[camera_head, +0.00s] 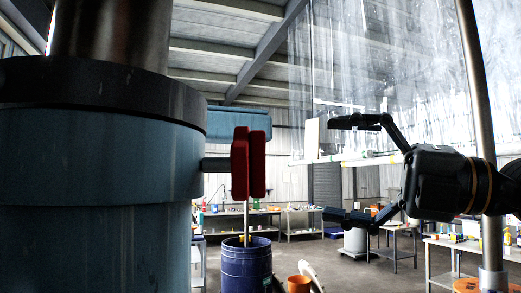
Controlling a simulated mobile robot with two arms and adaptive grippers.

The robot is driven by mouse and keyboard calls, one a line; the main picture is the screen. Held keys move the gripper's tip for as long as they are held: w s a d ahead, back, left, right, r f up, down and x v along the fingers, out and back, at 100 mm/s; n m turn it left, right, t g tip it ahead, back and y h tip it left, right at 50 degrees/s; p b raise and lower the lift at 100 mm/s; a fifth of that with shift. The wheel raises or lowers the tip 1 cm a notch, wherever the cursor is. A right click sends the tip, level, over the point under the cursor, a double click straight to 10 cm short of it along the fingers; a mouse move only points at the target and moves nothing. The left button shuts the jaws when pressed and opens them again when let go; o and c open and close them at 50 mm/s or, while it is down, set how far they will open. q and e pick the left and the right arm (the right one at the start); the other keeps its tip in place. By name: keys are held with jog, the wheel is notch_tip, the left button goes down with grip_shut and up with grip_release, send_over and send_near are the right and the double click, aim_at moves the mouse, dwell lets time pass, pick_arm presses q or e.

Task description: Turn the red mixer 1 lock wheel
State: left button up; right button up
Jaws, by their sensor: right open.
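The red lock wheel (240,165) shows edge-on in the middle of the head view. It sits at the end of a short dark shaft from the blue column (100,160) on the left. My right gripper (342,170) is to the right of the wheel, with its fingers spread wide, one above the other, and pointing left toward it. It is open and empty. A gap shows in the picture between the fingertips and the wheel; how far apart they are in depth I cannot tell. My left gripper is not in view.
A blue arm or bracket (238,122) juts from the column just above the wheel. A steel pole (474,75) stands at the right. A blue drum (247,265) and an orange container (299,284) stand below. Workbenches (307,223) are farther back. The space between gripper and wheel looks clear.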

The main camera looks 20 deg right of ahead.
aim_at(261, 164)
jog(key=p+x, duration=0.3)
jog(key=x, duration=0.6)
jog(key=shift+w+a+p, duration=0.15)
jog(key=shift+w+p, duration=0.2)
jog(key=shift+p, duration=0.05)
jog(key=shift+w+a, duration=0.15)
jog(key=shift+a, duration=0.05)
jog(key=shift+f, duration=0.1)
jog(key=c, duration=0.5)
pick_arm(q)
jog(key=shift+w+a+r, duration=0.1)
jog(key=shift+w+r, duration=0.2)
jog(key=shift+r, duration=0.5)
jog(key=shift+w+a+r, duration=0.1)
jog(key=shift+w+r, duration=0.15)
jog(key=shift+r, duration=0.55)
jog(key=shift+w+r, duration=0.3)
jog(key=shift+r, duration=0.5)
pick_arm(e)
jog(key=shift+d, duration=0.25)
jog(key=c, duration=0.4)
